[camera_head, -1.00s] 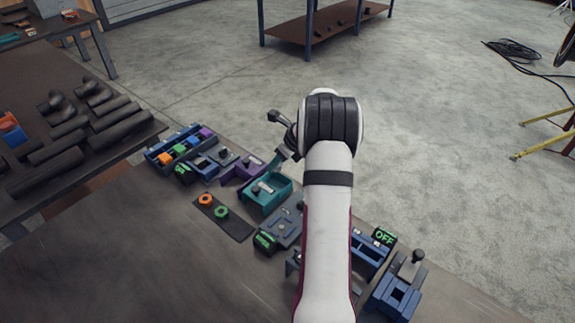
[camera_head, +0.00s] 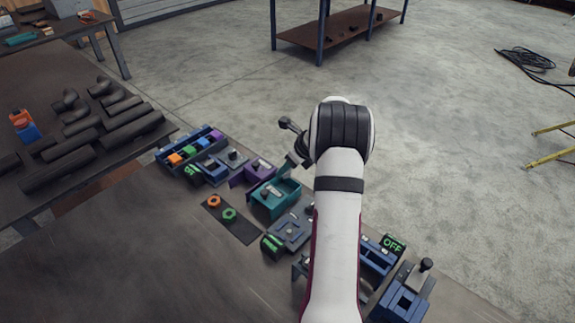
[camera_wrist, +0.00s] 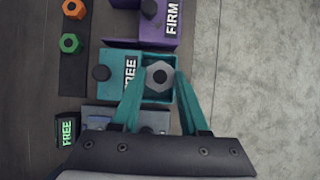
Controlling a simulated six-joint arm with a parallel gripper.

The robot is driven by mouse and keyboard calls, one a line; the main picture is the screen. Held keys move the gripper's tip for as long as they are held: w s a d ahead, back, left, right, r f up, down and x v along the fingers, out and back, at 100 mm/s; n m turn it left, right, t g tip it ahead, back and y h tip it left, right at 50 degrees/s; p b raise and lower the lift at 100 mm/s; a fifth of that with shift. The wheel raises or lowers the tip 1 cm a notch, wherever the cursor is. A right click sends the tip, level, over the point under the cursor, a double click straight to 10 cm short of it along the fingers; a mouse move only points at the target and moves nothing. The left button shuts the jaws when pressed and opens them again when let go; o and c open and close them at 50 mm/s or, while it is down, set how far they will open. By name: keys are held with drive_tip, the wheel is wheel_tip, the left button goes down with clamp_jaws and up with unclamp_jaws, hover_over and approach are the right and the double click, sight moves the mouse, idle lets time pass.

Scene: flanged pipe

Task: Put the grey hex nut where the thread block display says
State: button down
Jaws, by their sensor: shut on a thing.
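The grey hex nut (camera_wrist: 160,75) is between the fingertips of my gripper (camera_wrist: 161,79) in the wrist view. My gripper's teal fingers are shut on it. The nut is over or in the open teal compartment of the teal block, which also shows in the head view (camera_head: 275,197). I cannot tell whether it touches the floor there. The teal block's label is partly covered by a finger, with "REE" showing. The thread block display (camera_wrist: 67,130) reads "FREE" in green, beside the grey-blue block (camera_wrist: 100,115). In the head view my arm hides the nut.
A purple block labelled "FIRM" (camera_wrist: 158,30) stands beside the teal block. An orange nut (camera_head: 214,202) and a green nut (camera_head: 229,214) lie on a dark strip. A display reading "OFF" (camera_head: 394,244) stands at the right. The table's left part is clear.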

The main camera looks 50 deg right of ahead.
sight(290, 174)
drive_tip(key=shift+f, duration=1.7)
drive_tip(key=shift+f, duration=0.2)
drive_tip(key=shift+f, duration=0.35)
drive_tip(key=shift+f, duration=0.25)
